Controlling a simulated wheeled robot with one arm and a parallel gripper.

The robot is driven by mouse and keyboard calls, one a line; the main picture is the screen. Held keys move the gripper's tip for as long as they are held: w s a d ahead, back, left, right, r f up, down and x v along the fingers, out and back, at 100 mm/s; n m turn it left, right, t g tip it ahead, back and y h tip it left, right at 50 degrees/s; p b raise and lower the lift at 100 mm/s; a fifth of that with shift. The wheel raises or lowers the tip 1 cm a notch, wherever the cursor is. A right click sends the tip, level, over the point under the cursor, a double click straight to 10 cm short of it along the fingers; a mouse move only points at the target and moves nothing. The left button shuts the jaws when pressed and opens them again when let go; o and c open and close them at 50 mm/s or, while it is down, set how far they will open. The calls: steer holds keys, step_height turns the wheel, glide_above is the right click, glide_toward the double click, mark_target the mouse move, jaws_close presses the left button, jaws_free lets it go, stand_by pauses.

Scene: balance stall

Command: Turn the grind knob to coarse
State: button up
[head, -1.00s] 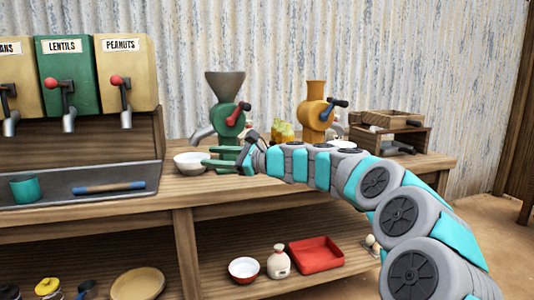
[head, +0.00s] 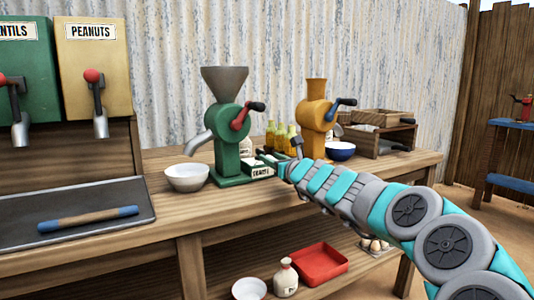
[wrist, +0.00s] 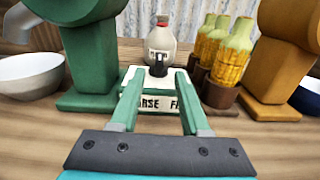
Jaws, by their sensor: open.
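The green grinder (head: 231,125) stands on the bench with a grey hopper and a red crank. A small box with a pale top and a label (wrist: 160,104) sits at its right; the label partly reads "…RSE F…", and my fingers hide the rest. A small black knob (wrist: 158,68) stands up from the box top. My gripper (wrist: 158,76) is open, with one green finger on each side of the knob near the tips. I cannot tell whether either finger touches it. In the head view my gripper (head: 273,162) is at the labelled box (head: 262,172), which partly hides behind it.
A white bowl (head: 188,177) stands left of the green grinder. A yellow grinder (head: 315,120), corn-filled bottles (wrist: 223,55) and a white jug (wrist: 160,42) stand close by. A blue bowl (head: 341,151) and wooden crates (head: 385,130) are farther right.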

steer(key=shift+p+x, duration=1.05)
steer(key=shift+x, duration=2.15)
jaws_close()
